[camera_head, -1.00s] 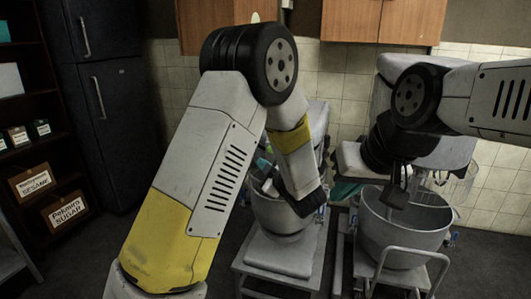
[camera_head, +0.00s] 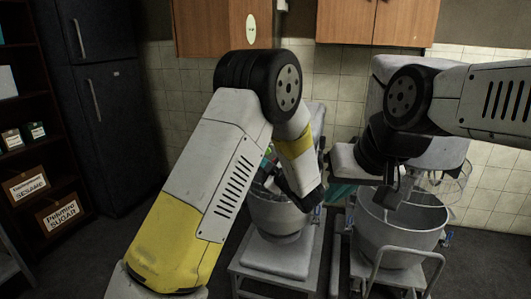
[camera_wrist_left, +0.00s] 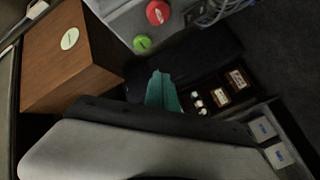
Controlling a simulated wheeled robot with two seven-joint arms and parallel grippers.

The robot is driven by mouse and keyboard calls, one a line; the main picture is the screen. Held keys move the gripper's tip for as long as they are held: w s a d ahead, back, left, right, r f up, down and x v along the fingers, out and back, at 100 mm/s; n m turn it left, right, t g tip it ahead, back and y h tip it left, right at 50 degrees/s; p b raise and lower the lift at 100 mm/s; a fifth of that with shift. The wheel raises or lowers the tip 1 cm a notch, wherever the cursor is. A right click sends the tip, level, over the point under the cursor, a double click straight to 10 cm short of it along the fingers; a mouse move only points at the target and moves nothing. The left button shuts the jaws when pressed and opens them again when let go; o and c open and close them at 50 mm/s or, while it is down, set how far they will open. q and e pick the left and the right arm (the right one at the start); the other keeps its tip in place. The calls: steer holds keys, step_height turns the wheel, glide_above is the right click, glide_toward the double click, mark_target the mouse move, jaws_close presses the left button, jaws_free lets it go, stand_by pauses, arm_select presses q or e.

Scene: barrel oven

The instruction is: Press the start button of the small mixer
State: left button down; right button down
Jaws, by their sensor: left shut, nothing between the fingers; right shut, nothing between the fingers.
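The small mixer (camera_head: 282,262) stands in the middle of the head view, its bowl (camera_head: 278,215) partly behind my left arm. In the left wrist view a red round button (camera_wrist_left: 158,12) and a green round button (camera_wrist_left: 142,43) sit on a pale grey panel. My left gripper (camera_wrist_left: 161,76) shows there as teal fingers, shut and empty, below the green button in the picture; I see no clear contact. In the head view my left arm hides much of the mixer and its buttons. My right gripper (camera_head: 389,196) is shut and empty, over the larger mixer's bowl (camera_head: 400,238).
The larger mixer with its wire guard (camera_head: 447,190) stands at right, close beside the small one. Wooden cabinets (camera_head: 375,22) hang on the tiled wall. A dark fridge (camera_head: 108,120) and a shelf with labelled boxes (camera_head: 62,214) are at left. Floor between shelf and mixers is clear.

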mark_target(267, 151)
arm_select(q)
steer(key=shift+w+d, duration=0.3)
steer(key=shift+w, duration=0.65)
steer(key=shift+w+d, duration=0.3)
steer(key=shift+w, duration=0.65)
stand_by(0.6)
steer(key=shift+w+d, duration=0.1)
steer(key=shift+w, duration=0.3)
